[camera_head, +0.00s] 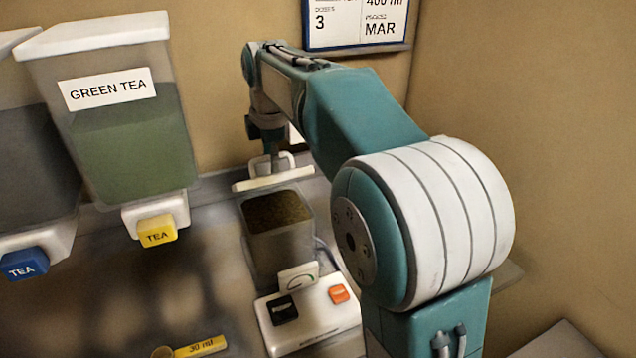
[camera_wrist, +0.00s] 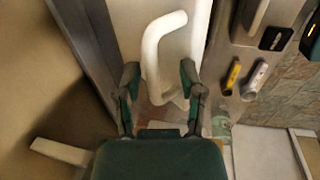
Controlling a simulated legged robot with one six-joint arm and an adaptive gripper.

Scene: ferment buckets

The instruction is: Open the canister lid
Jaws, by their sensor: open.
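The canister (camera_head: 279,243) is a square, see-through box with dark brown contents, its top uncovered in the head view. The white lid (camera_head: 278,181) with its looped handle shows just behind and above the canister's opening. Whether anything supports the lid there I cannot tell. My gripper (camera_head: 268,150) is at the lid's handle, pointing down. In the wrist view my gripper (camera_wrist: 160,70) has its fingers spread, with the white handle (camera_wrist: 153,45) between them. The handle does not appear pinched. The fingertips are small and partly hidden in the head view.
The canister stands by a white base (camera_head: 312,318) with black and orange buttons. A green tea dispenser (camera_head: 130,135) with a yellow tap and a darker dispenser (camera_head: 35,155) with a blue tap are at left. A yellow scoop (camera_head: 200,347) lies in front. A sign hangs behind.

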